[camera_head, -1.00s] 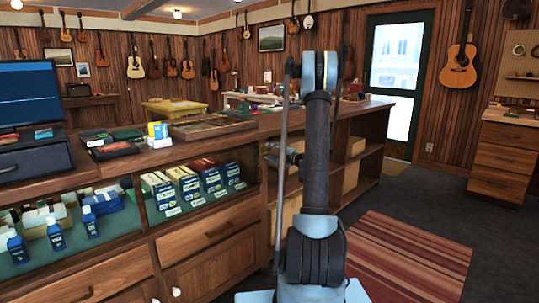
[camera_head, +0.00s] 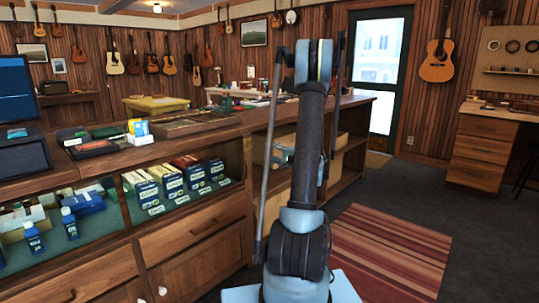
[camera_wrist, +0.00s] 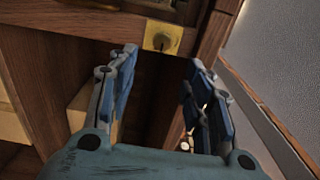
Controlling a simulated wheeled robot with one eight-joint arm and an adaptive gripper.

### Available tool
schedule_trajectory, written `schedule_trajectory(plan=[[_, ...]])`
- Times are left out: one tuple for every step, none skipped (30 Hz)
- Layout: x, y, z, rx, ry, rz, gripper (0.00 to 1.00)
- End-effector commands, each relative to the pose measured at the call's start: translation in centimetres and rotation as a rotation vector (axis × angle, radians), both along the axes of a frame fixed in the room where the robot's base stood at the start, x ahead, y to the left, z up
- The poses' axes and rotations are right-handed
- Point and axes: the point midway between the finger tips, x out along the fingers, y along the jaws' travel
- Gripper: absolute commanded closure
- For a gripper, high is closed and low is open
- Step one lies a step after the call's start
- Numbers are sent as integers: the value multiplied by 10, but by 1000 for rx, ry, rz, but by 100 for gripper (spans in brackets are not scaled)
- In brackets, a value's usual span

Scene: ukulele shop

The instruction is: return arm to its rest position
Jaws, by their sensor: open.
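My gripper (camera_wrist: 158,100) shows in the wrist view with its two blue fingers spread apart and nothing between them. Beyond the fingers are wooden panels of the counter (camera_wrist: 48,75), a dark recess and a small brass plate (camera_wrist: 163,37). In the head view my arm stands upright in the middle, in front of the counter (camera_head: 190,225). The gripper itself is mostly hidden behind the arm there.
The glass-fronted display holds several boxes (camera_head: 175,180) and blue bottles (camera_head: 68,222). A monitor (camera_head: 15,90) stands at the left. A striped rug (camera_head: 385,250) lies on the open floor at right. A drawer cabinet (camera_head: 482,150) stands at far right.

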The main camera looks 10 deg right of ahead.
Motion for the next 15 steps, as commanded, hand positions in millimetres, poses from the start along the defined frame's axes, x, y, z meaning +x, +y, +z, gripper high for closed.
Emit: schedule_trajectory(plan=[[0, 0, 0, 0, 0, 0, 54], [0, 0, 0, 0, 0, 0, 54], [0, 1, 0, -3, 1, 2, 54], [-1, 2, 1, -7, 2, 3, 54], [-2, 4, 2, -12, 5, 6, 54], [-4, 8, 3, -22, 10, 12, 54], [-6, 11, 4, -33, 14, 19, 54], [-9, 16, 6, -45, 20, 26, 54], [-12, 22, 8, -65, 29, 36, 54], [-16, 28, 9, -83, 37, 45, 54], [-20, 33, 11, -101, 44, 55, 54], [-26, 40, 13, -128, 56, 68, 54], [-31, 46, 14, -147, 64, 78, 54], [-35, 52, 15, -168, 73, 90, 54], [-42, 59, 16, -195, 84, 104, 54]])
